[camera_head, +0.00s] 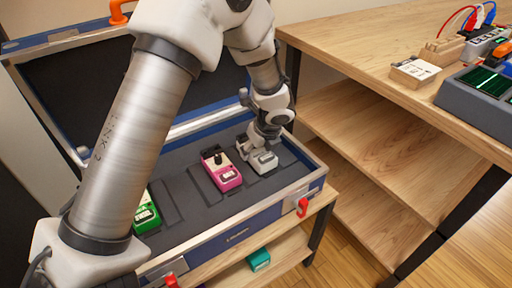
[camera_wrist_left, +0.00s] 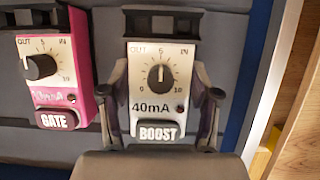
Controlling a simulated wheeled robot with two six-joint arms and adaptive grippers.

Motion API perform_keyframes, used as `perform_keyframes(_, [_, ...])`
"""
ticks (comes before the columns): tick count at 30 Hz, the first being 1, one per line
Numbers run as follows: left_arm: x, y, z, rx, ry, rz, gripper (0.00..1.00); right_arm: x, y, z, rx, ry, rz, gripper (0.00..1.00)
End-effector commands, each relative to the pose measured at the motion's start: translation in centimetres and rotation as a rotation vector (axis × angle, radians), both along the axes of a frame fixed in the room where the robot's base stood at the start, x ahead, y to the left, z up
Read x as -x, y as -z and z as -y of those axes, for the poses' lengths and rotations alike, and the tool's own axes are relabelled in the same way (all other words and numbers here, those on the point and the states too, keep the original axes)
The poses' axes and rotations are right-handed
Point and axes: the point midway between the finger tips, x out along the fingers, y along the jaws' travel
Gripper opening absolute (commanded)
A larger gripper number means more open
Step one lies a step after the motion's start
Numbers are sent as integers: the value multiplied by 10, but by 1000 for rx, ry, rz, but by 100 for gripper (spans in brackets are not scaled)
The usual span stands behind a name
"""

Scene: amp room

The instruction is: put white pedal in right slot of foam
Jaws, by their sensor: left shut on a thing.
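The white pedal (camera_head: 263,161), marked BOOST, is at the right part of the grey foam (camera_head: 188,197) in the open blue case. It also shows in the left wrist view (camera_wrist_left: 161,85), upright to the camera, with a dark slot edge around its top. My left gripper (camera_head: 255,147) is shut on it; in the left wrist view its two fingers (camera_wrist_left: 160,112) press the pedal's left and right sides. The pedal's underside is hidden, so I cannot tell if it rests fully in the slot. My right gripper is not in view.
A pink pedal (camera_head: 221,168), marked GATE, sits just left of the white one. A green pedal (camera_head: 146,213) is at the left of the foam. The case's rim (camera_head: 232,219) borders the foam. A wooden table (camera_head: 375,60) with gear stands at right.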

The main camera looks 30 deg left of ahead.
Motion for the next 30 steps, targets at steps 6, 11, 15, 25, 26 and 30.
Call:
perform_keyframes(6, [0,3,0,0,1,0,7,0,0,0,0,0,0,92])
perform_keyframes(11, [0,3,0,0,1,0,7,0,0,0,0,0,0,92])
perform_keyframes(15, [1,3,0,0,1,-2,7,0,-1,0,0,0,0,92])
perform_keyframes(25, [1,6,1,1,0,-3,7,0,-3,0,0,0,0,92])
perform_keyframes(26, [2,6,1,1,0,-3,7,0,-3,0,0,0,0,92])
perform_keyframes(30, [2,7,1,1,1,-4,90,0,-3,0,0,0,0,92])
